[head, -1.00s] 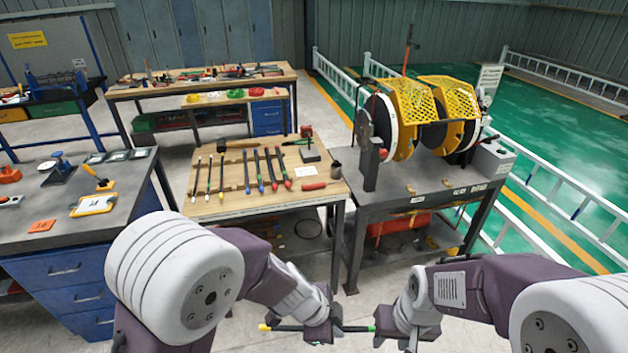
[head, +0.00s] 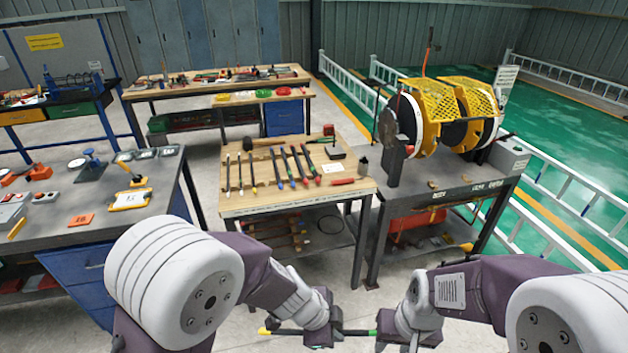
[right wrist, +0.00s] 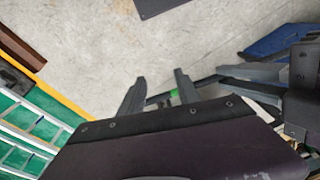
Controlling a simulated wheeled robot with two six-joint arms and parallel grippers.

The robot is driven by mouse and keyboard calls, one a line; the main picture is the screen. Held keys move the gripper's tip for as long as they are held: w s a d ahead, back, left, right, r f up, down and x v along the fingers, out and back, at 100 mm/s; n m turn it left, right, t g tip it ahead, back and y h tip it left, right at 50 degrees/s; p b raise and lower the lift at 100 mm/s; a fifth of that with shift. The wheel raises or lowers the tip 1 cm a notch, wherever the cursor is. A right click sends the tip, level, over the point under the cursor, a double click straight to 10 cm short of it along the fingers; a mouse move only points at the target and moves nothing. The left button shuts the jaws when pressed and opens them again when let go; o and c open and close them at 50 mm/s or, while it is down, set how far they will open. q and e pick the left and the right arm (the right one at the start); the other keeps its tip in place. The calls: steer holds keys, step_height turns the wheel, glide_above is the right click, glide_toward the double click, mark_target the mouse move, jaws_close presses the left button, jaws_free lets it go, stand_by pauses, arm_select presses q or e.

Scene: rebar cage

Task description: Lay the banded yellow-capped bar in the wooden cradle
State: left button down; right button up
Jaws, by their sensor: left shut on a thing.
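My left gripper (head: 320,332) is shut on a thin dark bar (head: 292,332) low in the head view. The bar lies level across the picture, with a yellow cap (head: 264,331) at its left end and a green band (head: 372,332) near its right end. My right gripper (right wrist: 160,92) is open in the right wrist view, its two fingers apart. The green-banded part of the bar shows between or just behind those fingers; I cannot tell whether they touch it.
A wooden-topped bench (head: 330,188) ahead carries several colour-capped bars and a hammer. A dark metal table (head: 445,185) with a yellow-guarded machine (head: 440,115) stands to its right. A grey bench (head: 60,225) with drawers stands at left. Bare floor lies between me and the benches.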

arm_select(q)
steer(key=a, duration=0.1)
steer(key=a+n, duration=0.2)
steer(key=shift+w+a+r+t+y, duration=0.25)
steer(key=shift+a+r+t+y, duration=0.05)
steer(key=shift+r+t, duration=0.1)
steer(key=w+a+r+n+y, duration=0.1)
steer(key=w+a+n+y, duration=0.2)
steer(key=a+n, duration=0.5)
steer(key=w+a+r+n+t+y, duration=0.1)
steer(key=w+a+n+y, duration=0.2)
steer(key=a+n, duration=0.6)
steer(key=w+a, duration=0.1)
steer(key=a, duration=0.2)
steer(key=shift+r+t, duration=0.15)
steer(key=shift+t, duration=0.15)
arm_select(e)
steer(key=shift+w+d+n+h, duration=0.2)
steer(key=shift+d+n+h, duration=0.1)
steer(key=shift+d+n, duration=0.35)
steer(key=shift+a, duration=0.15)
